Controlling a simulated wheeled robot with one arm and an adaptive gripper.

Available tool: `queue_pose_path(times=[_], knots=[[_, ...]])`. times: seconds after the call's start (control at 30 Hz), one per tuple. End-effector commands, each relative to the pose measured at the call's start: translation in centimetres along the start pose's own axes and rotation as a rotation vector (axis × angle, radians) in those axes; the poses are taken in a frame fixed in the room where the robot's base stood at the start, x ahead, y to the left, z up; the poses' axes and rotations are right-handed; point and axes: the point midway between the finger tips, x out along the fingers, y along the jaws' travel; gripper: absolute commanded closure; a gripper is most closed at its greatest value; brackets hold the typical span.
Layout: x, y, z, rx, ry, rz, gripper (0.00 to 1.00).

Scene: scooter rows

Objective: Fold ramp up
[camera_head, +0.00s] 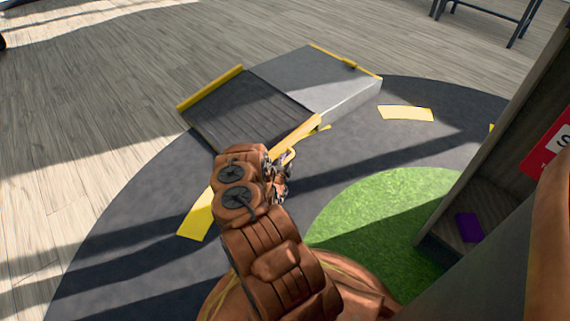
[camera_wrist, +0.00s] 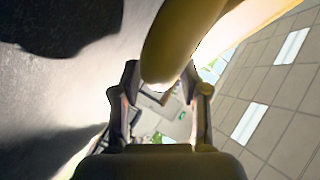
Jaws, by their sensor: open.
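The ramp (camera_head: 245,112) is a dark ribbed panel with yellow side edges, lying sloped against a grey platform (camera_head: 315,75) in the head view. My gripper (camera_head: 284,165) is low beside this edge, partly hidden by my arm. In the wrist view my gripper (camera_wrist: 163,78) has its two fingers apart. A thick rounded yellow bar (camera_wrist: 180,40) passes in front of and partly between the fingertips. I cannot tell whether they touch it.
The platform stands on a dark round mat (camera_head: 130,220) with yellow patches (camera_head: 406,113) and a green area (camera_head: 385,205). A wooden shelf unit (camera_head: 500,140) holding a purple item (camera_head: 469,228) stands close at right. Wooden floor (camera_head: 100,90) is clear at left.

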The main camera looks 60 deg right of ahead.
Motion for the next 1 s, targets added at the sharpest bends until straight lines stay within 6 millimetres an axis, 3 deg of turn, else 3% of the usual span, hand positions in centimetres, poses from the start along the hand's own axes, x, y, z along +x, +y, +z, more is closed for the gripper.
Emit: queue_pose_path(times=[0.23, 0.67, 1.0], knots=[[0.08, -0.08, -0.02, 0.000, 0.000, -0.001, 0.57], [0.07, -0.10, -0.01, 0.000, 0.000, -0.001, 1.00], [0.06, -0.07, -0.02, 0.000, 0.000, -0.001, 1.00]])
